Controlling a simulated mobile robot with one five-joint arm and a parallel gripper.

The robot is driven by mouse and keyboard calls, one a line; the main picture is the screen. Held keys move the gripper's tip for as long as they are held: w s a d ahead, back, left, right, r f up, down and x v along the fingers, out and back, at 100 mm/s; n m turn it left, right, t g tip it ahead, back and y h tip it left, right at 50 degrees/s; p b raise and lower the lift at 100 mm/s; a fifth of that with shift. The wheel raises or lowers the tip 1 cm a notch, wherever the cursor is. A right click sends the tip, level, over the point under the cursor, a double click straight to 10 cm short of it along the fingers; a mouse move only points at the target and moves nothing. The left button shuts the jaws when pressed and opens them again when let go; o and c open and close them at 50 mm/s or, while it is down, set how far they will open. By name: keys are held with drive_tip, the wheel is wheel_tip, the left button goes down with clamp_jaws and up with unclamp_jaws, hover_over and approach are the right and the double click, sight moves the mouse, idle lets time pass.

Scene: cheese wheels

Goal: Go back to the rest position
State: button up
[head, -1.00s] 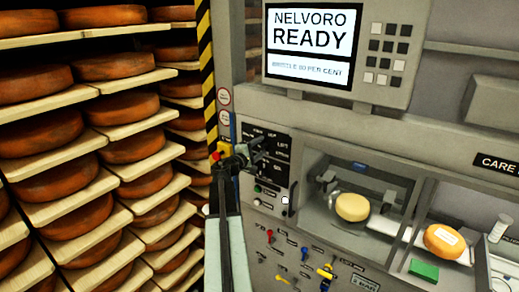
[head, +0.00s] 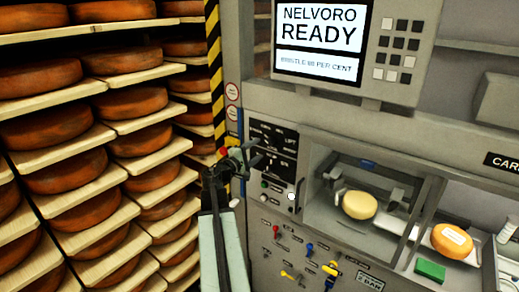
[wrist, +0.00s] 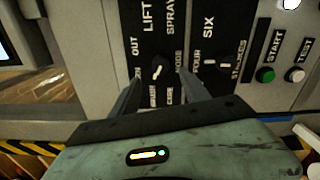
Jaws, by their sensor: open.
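My gripper (head: 252,157) is in front of the black knob panel (head: 285,136) on the machine's left side. In the wrist view my gripper (wrist: 158,84) is open, its two fingers apart and pointing at the panel. A black knob with a white mark (wrist: 158,68) shows between the fingertips, and nothing is held. I cannot tell whether the fingers touch the panel. A second knob (wrist: 216,64) sits to the right, under the word SIX. The green START button (wrist: 265,75) and white TEST button (wrist: 297,75) are farther right.
Shelves of orange cheese wheels (head: 60,125) fill the left, beside a striped post (head: 215,75). The screen (head: 318,40) reads NELVORO READY. A pale wheel (head: 359,205) sits in the machine's bay. A labelled orange wheel (head: 452,240) and green block (head: 430,270) are at right.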

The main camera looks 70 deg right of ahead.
idle(0.3)
drive_tip(key=w+a+f+n+t+b, duration=0.25)
drive_tip(key=w+a, duration=0.55)
drive_tip(key=w, duration=0.4)
drive_tip(key=w+a+f+n+t+b, duration=0.1)
drive_tip(key=w+a+f+t+b, duration=0.25)
drive_tip(key=w+a, duration=0.6)
drive_tip(key=w+a+f+t+y+b, duration=0.1)
drive_tip(key=w+a+f+y, duration=0.1)
drive_tip(key=w+a+f, duration=0.5)
drive_tip(key=w+a+f+t+y+b, duration=0.15)
drive_tip(key=w+a+f, duration=0.25)
drive_tip(key=a, duration=0.4)
drive_tip(key=a+f+y+b, duration=0.1)
drive_tip(key=a+f+y, duration=0.2)
drive_tip(key=a+f, duration=0.35)
drive_tip(key=a+f+m+y+b, duration=0.1)
drive_tip(key=a+f+y, duration=0.15)
drive_tip(key=a, duration=0.75)
drive_tip(key=a+f+y+b, duration=0.1)
drive_tip(key=a+f+y, duration=0.1)
drive_tip(key=a+f, duration=0.5)
drive_tip(key=s+a+f+m+g+y, duration=0.2)
drive_tip(key=s+a+g+y, duration=0.2)
drive_tip(key=a, duration=1.2)
drive_tip(key=s+y, duration=0.2)
drive_tip(key=s, duration=0.2)
drive_tip(key=shift+a+f, duration=0.2)
drive_tip(key=shift+a, duration=0.05)
